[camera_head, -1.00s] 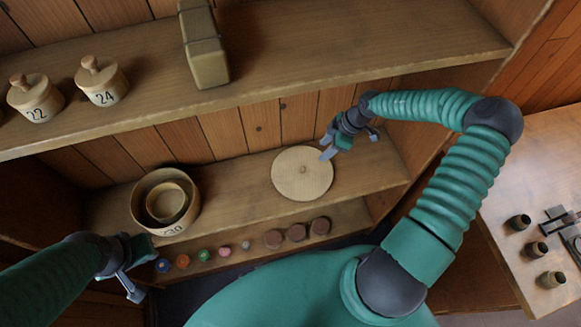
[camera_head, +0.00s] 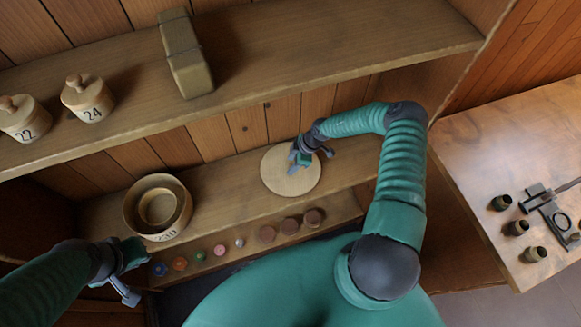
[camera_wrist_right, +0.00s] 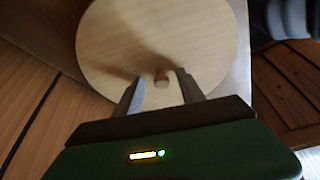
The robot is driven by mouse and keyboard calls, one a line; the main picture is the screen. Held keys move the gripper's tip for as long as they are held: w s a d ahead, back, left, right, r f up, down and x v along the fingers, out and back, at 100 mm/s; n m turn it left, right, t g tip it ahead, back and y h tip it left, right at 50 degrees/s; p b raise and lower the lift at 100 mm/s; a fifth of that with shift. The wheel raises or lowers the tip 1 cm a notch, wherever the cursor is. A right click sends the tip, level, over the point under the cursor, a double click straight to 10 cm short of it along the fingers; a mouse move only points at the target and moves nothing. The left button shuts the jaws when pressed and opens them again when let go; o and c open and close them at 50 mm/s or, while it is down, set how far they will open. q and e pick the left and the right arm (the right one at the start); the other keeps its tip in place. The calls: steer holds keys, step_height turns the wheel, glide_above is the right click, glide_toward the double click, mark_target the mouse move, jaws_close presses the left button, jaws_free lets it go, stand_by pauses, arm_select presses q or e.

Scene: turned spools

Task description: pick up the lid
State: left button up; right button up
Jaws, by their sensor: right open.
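The lid (camera_head: 284,181) is a flat round disc of pale wood on the middle shelf, right of the round box. My right gripper (camera_head: 296,168) is over the lid. I cannot tell how far above the lid the fingertips are. My left gripper (camera_head: 135,278) hangs at lower left, away from the lid; its jaw opening is unclear.
An open round wooden box (camera_head: 131,216) with a smaller ring (camera_head: 160,208) inside stands left of the lid. The upper shelf (camera_head: 300,65) overhangs behind, with lidded pots (camera_head: 88,98) and a block (camera_head: 187,60). Small coloured spools (camera_head: 180,263) line the lower ledge. A side table (camera_head: 510,150) is at right.

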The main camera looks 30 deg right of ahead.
jaws_close()
steer(key=shift+r, duration=0.1)
stand_by(0.3)
